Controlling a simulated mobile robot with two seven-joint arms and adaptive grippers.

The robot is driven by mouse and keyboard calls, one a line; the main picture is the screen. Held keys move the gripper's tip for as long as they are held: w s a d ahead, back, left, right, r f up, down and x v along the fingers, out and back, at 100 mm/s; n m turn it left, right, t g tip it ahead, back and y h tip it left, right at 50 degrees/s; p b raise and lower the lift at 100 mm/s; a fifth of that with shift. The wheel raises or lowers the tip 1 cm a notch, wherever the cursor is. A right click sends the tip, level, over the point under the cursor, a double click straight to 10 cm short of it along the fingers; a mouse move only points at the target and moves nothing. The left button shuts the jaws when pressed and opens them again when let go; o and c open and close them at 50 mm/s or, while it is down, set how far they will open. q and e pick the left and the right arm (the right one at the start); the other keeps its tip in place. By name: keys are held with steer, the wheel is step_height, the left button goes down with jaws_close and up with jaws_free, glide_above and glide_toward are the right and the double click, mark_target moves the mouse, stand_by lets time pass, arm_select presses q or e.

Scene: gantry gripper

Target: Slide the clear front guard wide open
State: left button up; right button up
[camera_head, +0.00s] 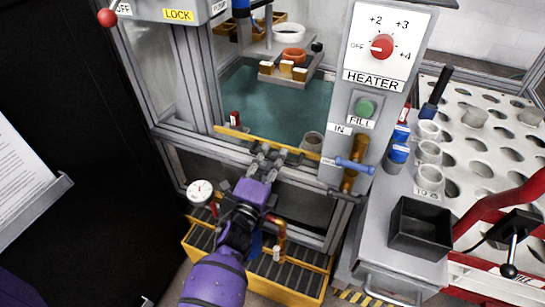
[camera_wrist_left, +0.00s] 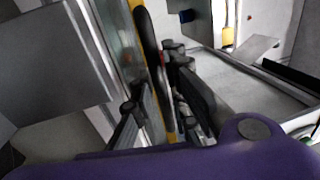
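The clear front guard (camera_head: 290,105) is a see-through panel on the front of the grey-framed machine, with a yellow strip (camera_head: 236,133) along its lower edge. My left gripper (camera_head: 268,152) is at the middle of this strip, its fingers spread. In the left wrist view the fingers (camera_wrist_left: 160,95) stand apart on either side of a dark upright bar (camera_wrist_left: 147,42) and the yellow edge. Whether they touch the bar is unclear. My right gripper is not in view.
A heater panel (camera_head: 387,47) with a red knob and green button stands right of the guard. A blue-handled valve (camera_head: 354,166) and a pressure gauge (camera_head: 200,192) are close to my left arm. A yellow grated tray (camera_head: 302,292) lies below; a black bin (camera_head: 420,228) stands right.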

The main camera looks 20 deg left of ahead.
arm_select(q)
steer(key=shift+o, duration=1)
steer(key=shift+s, duration=0.1)
steer(key=s, duration=0.4)
steer(key=s+f, duration=0.1)
steer(key=s, duration=0.2)
steer(key=s+f, duration=0.1)
steer(key=s, duration=0.3)
steer(key=shift+s+a+f, duration=0.1)
steer(key=shift+s+a, duration=0.1)
steer(key=shift+s, duration=0.1)
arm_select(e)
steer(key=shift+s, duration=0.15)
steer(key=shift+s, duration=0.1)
